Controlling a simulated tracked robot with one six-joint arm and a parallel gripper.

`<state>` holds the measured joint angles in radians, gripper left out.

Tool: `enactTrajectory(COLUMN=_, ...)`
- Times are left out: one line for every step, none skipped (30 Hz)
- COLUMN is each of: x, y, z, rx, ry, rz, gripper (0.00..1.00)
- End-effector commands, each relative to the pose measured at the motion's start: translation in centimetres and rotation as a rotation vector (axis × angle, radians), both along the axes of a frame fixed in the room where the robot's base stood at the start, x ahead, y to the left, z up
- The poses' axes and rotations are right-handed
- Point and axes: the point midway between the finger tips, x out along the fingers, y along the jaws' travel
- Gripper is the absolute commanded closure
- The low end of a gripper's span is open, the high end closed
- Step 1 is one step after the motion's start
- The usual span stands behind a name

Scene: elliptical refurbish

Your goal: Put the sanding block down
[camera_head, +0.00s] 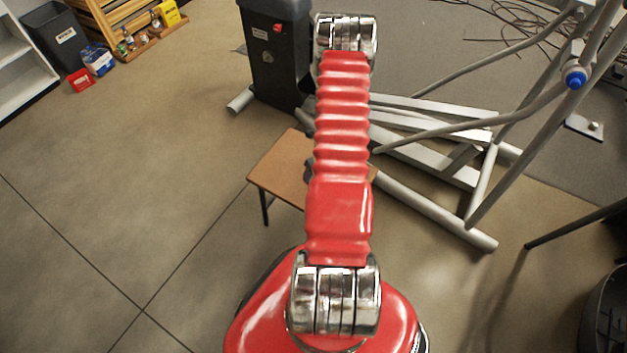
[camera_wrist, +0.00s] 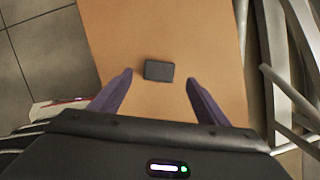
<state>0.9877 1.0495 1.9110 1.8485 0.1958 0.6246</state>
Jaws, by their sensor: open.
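The sanding block is a small dark rectangular block (camera_wrist: 159,71) lying on a tan wooden tabletop (camera_wrist: 185,28) in the wrist view. My gripper (camera_wrist: 160,76) is open, with one purple finger on each side of the block and a visible gap to both. I cannot tell the height of the fingertips above the tabletop. In the head view the small table (camera_head: 283,165) stands beside the elliptical frame. My red arm hides part of it, and the block and my gripper do not show there.
The elliptical machine (camera_head: 440,135) stands right of the table, with its tubes close to the table's edge. Cables (camera_head: 500,22) lie at the back right. A dark bin (camera_head: 58,38) and a wooden rack (camera_head: 110,20) stand at the far left. The left floor is clear.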

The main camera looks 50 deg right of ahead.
Motion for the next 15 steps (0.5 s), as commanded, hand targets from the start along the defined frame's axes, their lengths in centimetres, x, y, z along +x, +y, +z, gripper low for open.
enactTrajectory(x=0.0, y=0.0, z=-0.2, rx=0.001, ry=0.001, rz=0.0, gripper=0.31)
enactTrajectory(x=0.0, y=0.0, z=-0.3, rx=0.001, ry=0.001, rz=0.0, gripper=0.31)
enactTrajectory(x=0.1, y=0.0, z=-0.6, rx=0.001, ry=0.001, rz=0.0, gripper=0.31)
enactTrajectory(x=0.1, y=0.0, z=-0.8, rx=0.002, ry=0.0, rz=-0.002, gripper=0.31)
enactTrajectory(x=0.2, y=0.0, z=-1.1, rx=0.002, ry=0.0, rz=-0.002, gripper=0.31)
enactTrajectory(x=0.3, y=0.0, z=-1.4, rx=0.001, ry=0.001, rz=0.0, gripper=0.31)
enactTrajectory(x=0.4, y=0.0, z=-1.7, rx=0.001, ry=0.001, rz=-0.001, gripper=0.31)
enactTrajectory(x=0.4, y=0.0, z=-2.1, rx=0.002, ry=0.001, rz=-0.002, gripper=0.31)
enactTrajectory(x=0.5, y=0.0, z=-2.5, rx=0.003, ry=0.001, rz=0.0, gripper=0.31)
enactTrajectory(x=0.6, y=-0.1, z=-2.8, rx=0.001, ry=0.001, rz=-0.001, gripper=0.31)
enactTrajectory(x=0.7, y=-0.1, z=-3.1, rx=0.001, ry=0.001, rz=-0.001, gripper=0.31)
enactTrajectory(x=0.8, y=-0.1, z=-3.5, rx=0.002, ry=0.002, rz=-0.001, gripper=0.31)
enactTrajectory(x=0.9, y=-0.1, z=-3.8, rx=0.001, ry=0.001, rz=-0.001, gripper=0.31)
enactTrajectory(x=1.0, y=-0.2, z=-4.1, rx=0.001, ry=0.001, rz=0.0, gripper=0.31)
enactTrajectory(x=1.1, y=-0.2, z=-4.4, rx=0.001, ry=0.001, rz=0.0, gripper=0.31)
